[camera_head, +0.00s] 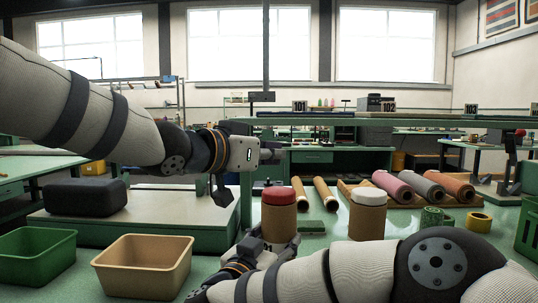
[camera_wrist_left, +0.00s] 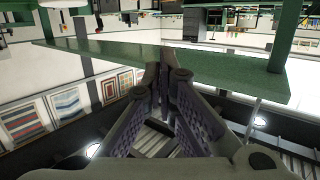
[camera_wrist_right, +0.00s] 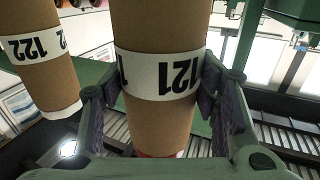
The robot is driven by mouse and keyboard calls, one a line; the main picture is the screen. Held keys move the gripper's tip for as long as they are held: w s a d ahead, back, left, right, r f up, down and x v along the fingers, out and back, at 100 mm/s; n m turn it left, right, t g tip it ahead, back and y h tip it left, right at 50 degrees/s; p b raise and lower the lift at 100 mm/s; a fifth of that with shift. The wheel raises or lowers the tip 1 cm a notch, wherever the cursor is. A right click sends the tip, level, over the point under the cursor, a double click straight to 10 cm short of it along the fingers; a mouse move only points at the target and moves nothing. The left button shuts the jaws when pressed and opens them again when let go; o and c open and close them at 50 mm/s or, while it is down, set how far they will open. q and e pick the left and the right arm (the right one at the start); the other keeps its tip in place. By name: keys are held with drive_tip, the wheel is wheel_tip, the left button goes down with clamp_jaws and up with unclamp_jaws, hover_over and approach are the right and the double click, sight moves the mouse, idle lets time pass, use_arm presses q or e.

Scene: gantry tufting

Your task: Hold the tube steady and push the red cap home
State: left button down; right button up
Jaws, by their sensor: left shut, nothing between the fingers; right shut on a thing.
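A brown cardboard tube (camera_head: 279,222) stands upright on the green table, with a red cap (camera_head: 279,195) on its top. In the right wrist view the tube (camera_wrist_right: 158,70) shows label 121, and a sliver of the red cap (camera_wrist_right: 158,155) shows at the picture's bottom. My right gripper (camera_head: 272,242) is shut around the tube low down, one finger on each side in its wrist view (camera_wrist_right: 160,105). My left gripper (camera_head: 274,153) is shut and empty, above and slightly left of the red cap and apart from it; its fingers meet in its own view (camera_wrist_left: 167,78). How deep the cap sits I cannot tell.
A second tube (camera_head: 367,220) with a white cap (camera_head: 369,196), labelled 122, stands to the right. A tan bin (camera_head: 145,275) and a green bin (camera_head: 38,260) stand at left. Coloured rolls (camera_head: 422,187) lie behind on a board. Rings of tape (camera_head: 479,222) lie at right.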

drive_tip(key=shift+s+r, duration=0.15)
use_arm(q)
drive_tip(key=v, duration=0.6)
drive_tip(key=shift+r, duration=0.1)
use_arm(e)
drive_tip(key=o, duration=1.3)
